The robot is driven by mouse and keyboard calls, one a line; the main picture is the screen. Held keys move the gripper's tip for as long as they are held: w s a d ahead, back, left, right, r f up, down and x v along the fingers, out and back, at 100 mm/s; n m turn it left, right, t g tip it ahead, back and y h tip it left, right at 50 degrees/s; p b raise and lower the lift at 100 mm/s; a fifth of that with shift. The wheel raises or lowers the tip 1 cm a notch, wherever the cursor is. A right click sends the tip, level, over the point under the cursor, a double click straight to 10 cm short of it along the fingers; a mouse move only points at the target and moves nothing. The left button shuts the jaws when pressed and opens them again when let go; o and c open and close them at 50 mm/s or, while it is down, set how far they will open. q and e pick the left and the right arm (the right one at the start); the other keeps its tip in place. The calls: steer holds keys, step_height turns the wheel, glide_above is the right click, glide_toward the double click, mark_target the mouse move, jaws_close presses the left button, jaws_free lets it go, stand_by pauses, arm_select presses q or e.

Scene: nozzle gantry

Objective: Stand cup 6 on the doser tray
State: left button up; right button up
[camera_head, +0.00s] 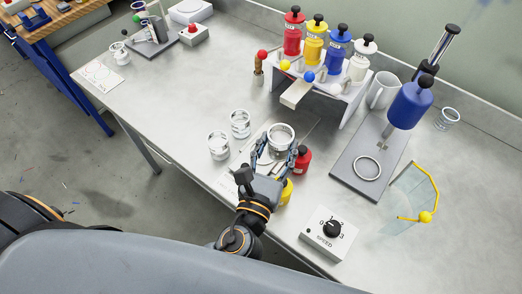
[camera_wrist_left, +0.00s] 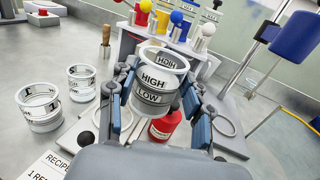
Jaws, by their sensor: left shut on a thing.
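My left gripper (camera_head: 275,155) is shut on a clear cup (camera_head: 281,139) with a white rim, held upright. In the left wrist view the cup (camera_wrist_left: 157,84) sits between the fingers and shows the words HIGH and LOW; no number 6 is readable. The cup appears raised above the bench, in front of the bottle rack. A grey base plate (camera_head: 354,164) with a white ring (camera_head: 367,167) lies to the right, under a blue vessel (camera_head: 410,105) on a stand. I cannot tell which part is the doser tray. My right gripper is not in view.
Two clear cups (camera_head: 219,146) (camera_head: 240,124) stand left of the gripper. A red bottle (camera_head: 304,160) and a yellow bottle (camera_head: 286,191) stand close beside it. The rack (camera_head: 345,91) holds coloured bottles behind. A SPEED box (camera_head: 329,233) and a yellow-edged clear guard (camera_head: 410,193) are at right.

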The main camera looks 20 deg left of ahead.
arm_select(q)
steer(key=w+a+f+b, duration=0.1)
steer(key=f, duration=0.1)
steer(key=w+a+f+b, duration=0.3)
steer(key=f+b, duration=0.1)
steer(key=shift+w+a, duration=0.15)
steer(key=shift+a, duration=0.15)
steer(key=shift+w+a+f+b, duration=0.1)
steer(key=shift+f+b, duration=0.15)
steer(key=shift+b, duration=0.05)
steer(key=f+b, duration=0.2)
steer(key=b, duration=0.1)
steer(key=f+b, duration=0.1)
steer(key=shift+w+a+f+b, duration=0.2)
steer(key=shift+a+f+b, duration=0.05)
steer(key=shift+f+b, duration=0.1)
steer(key=shift+r, duration=0.1)
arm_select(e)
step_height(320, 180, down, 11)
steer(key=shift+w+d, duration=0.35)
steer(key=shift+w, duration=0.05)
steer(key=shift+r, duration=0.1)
arm_select(q)
steer(key=o, duration=1.1)
steer(key=shift+c, duration=0.2)
